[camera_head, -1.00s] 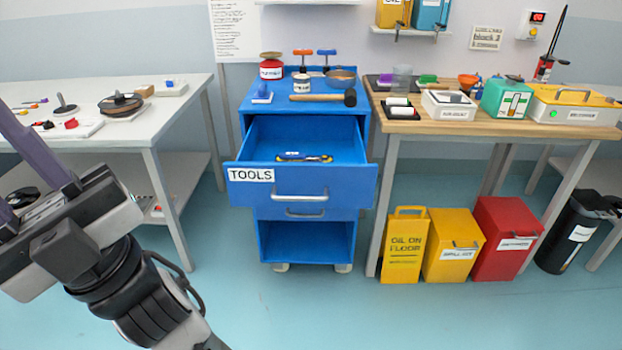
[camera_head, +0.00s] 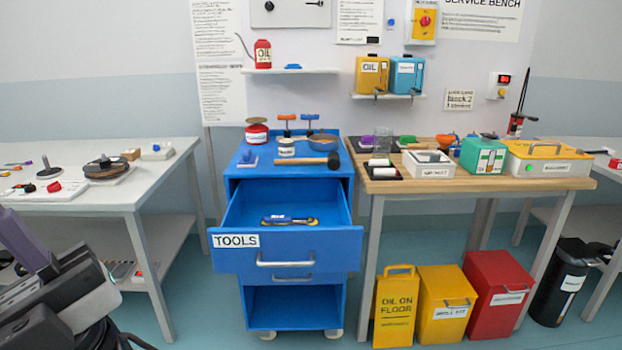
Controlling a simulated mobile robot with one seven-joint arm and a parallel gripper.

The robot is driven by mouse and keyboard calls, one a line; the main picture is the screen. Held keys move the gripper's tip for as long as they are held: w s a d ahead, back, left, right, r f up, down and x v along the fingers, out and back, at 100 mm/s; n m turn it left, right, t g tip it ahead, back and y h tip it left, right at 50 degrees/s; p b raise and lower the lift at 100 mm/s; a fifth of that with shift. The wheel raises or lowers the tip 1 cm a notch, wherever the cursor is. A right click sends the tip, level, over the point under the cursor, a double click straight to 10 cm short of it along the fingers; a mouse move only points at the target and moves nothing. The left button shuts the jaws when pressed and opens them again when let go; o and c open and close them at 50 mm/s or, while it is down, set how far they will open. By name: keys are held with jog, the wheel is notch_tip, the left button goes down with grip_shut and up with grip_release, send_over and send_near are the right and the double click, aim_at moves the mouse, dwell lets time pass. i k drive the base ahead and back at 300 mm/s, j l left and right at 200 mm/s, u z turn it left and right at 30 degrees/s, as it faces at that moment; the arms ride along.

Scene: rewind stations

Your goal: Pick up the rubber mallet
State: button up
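The rubber mallet (camera_head: 304,161) lies flat on top of the blue tool cart (camera_head: 235,171). Its light wooden handle points left and its black head is at the right, near the cart's right edge. My arm shows at the lower left of the picture, well apart from the cart. Its fingertips cannot be made out clearly, so I cannot tell whether the gripper is open or shut.
The drawer marked TOOLS (camera_head: 225,258) stands open in front, with a blue and yellow tool (camera_head: 290,221) inside. A bowl (camera_head: 323,142), a white jar (camera_head: 286,147) and a red tin (camera_head: 257,133) stand near the mallet. Benches flank the cart; yellow bins (camera_head: 445,300) stand at right.

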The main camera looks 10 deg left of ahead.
aim_at(333, 159)
jog(key=i+l, duration=1.05)
jog(key=i+j+u, duration=0.05)
jog(key=i, duration=0.05)
